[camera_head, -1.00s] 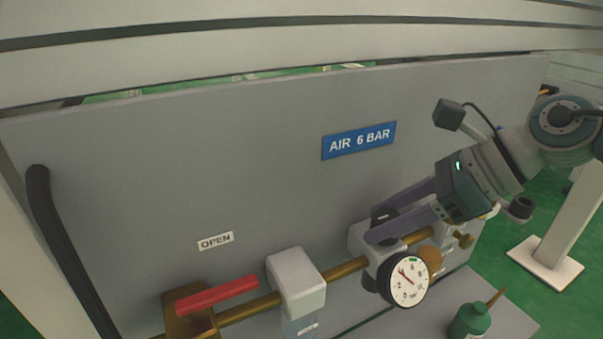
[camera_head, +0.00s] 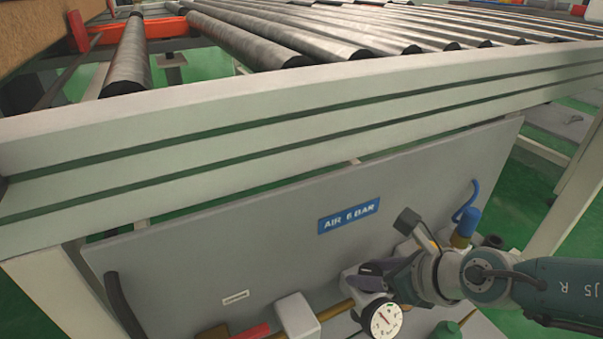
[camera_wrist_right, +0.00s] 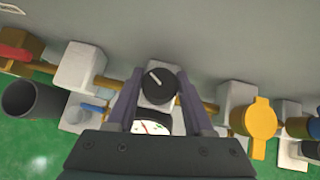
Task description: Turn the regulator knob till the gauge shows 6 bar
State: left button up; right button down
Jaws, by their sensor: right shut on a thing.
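The regulator knob (camera_wrist_right: 158,86) is black with a white pointer line, seen between my fingers in the right wrist view. My right gripper (camera_head: 374,275) is shut on it, one finger on each side; in the head view the fingers mostly hide the knob. The round white pressure gauge (camera_head: 382,319) is below the gripper. Its red needle points up and left; the figures are too small to read surely. The gauge's upper part also shows in the wrist view (camera_wrist_right: 151,127). My left gripper is not in view.
A blue AIR 6 BAR sign (camera_head: 349,216) is on the grey panel (camera_head: 240,250). A red lever (camera_head: 252,332) lies left along the brass pipe. A yellow fitting (camera_wrist_right: 262,120) stands right of the regulator. Conveyor rollers (camera_head: 330,30) lie above.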

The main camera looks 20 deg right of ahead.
jog(key=m+h+p, duration=0.1)
jog(key=m+h, duration=0.1)
jog(key=shift+a+r+m+p, duration=0.1)
jog(key=shift+r+m+p, duration=0.05)
jog(key=shift+m+p, duration=0.2)
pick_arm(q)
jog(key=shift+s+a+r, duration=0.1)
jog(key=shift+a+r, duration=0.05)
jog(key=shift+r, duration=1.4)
pick_arm(e)
jog(key=shift+m+h, duration=0.8)
jog(key=shift+m, duration=0.15)
jog(key=shift+f, duration=0.2)
jog(key=c, duration=0.6)
grip_release()
pick_arm(q)
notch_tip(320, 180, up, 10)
jog(key=p, duration=1)
pick_arm(e)
jog(key=v, duration=1)
